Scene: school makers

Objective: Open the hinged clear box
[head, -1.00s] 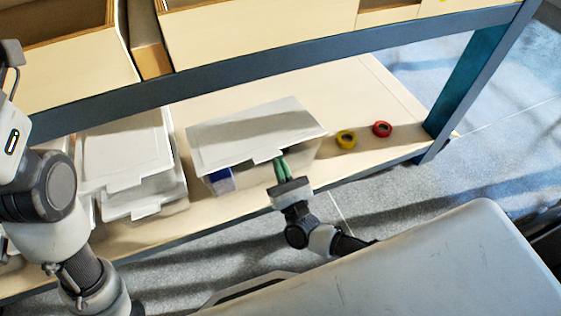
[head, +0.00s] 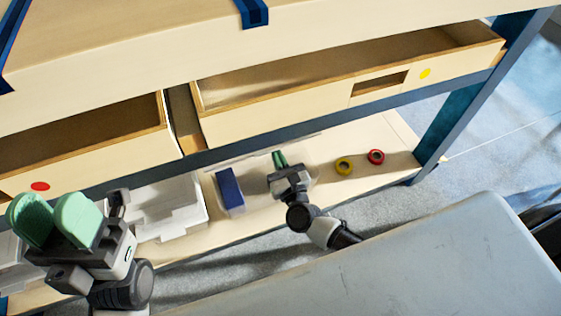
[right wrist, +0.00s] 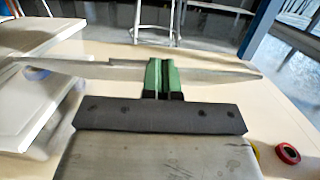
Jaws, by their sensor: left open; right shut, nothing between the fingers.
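The hinged clear box (head: 255,200) stands on the lower shelf in the head view, with a blue block (head: 229,188) visible inside. Its white lid no longer covers the opening in that view. In the right wrist view a thin pale panel, apparently the lid (right wrist: 100,70), stretches edge-on across both sides of the fingers. My right gripper (head: 280,159) is shut and empty, its green fingertips over the box; they also show in the right wrist view (right wrist: 162,75). Whether they touch the lid is unclear. My left gripper (head: 68,218) is open and empty at the lower left, away from the box.
Another pale box (head: 165,210) stands left of the clear box. A blue table leg (head: 445,120) stands at right.

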